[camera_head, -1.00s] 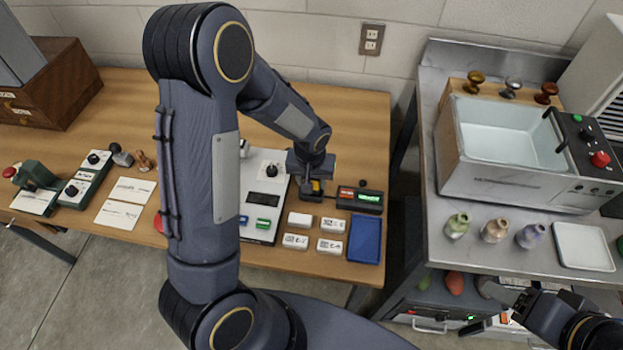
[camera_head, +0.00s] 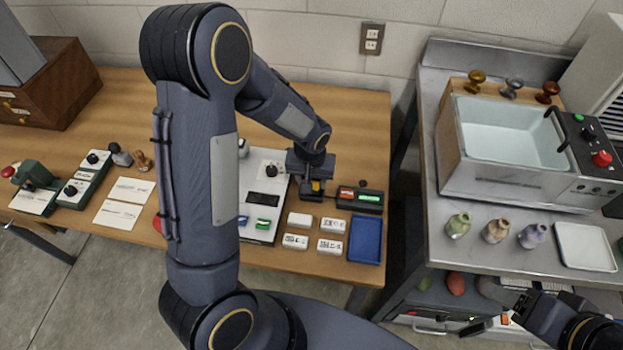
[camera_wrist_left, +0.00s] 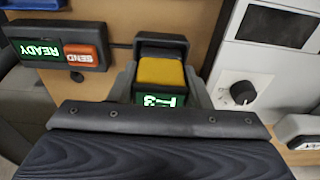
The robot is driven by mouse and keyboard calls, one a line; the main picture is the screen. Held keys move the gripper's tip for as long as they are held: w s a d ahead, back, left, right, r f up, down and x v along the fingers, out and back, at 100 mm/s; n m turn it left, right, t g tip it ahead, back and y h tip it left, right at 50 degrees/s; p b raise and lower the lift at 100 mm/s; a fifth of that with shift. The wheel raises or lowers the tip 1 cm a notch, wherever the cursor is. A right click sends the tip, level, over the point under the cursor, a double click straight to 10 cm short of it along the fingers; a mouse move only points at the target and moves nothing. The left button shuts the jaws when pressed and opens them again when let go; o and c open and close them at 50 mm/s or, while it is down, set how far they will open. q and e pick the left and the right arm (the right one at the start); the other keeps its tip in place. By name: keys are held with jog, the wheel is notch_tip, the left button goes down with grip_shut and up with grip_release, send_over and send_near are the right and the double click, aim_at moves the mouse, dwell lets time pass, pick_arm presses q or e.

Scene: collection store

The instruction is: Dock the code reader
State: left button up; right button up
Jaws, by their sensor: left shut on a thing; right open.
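The code reader (camera_wrist_left: 161,72) has a yellow button, a dark head and a small lit green display. My left gripper (camera_wrist_left: 160,88) is shut on it, one finger on each side; the gripper also shows in the head view (camera_head: 312,188), low over the wooden table. A black box with a green READY light and a red SEND key (camera_head: 360,198) stands just right of the gripper; it also shows in the wrist view (camera_wrist_left: 58,54), with a cable running toward the reader. I cannot tell whether the reader sits in a dock. My right gripper (camera_head: 522,303) is open and empty.
A white panel with a knob (camera_head: 264,190) lies left of the left gripper. Several white labelled blocks (camera_head: 331,225) and a blue tray (camera_head: 365,240) are in front. A metal counter with a basin (camera_head: 510,135) and small bottles (camera_head: 495,230) stands to the right.

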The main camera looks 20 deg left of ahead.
pick_arm(q)
jog(key=shift+f+b, duration=0.6)
jog(key=shift+b, duration=0.05)
jog(key=o, duration=0.5)
jog(key=r+p, duration=0.2)
jog(key=r, duration=0.1)
jog(key=s+r+p, duration=0.1)
jog(key=r+p, duration=0.2)
jog(key=r, duration=0.1)
jog(key=r+p, duration=0.2)
jog(key=r, duration=0.2)
jog(key=shift+s+d+p, duration=0.15)
jog(key=shift+p, duration=0.2)
dwell(0.6)
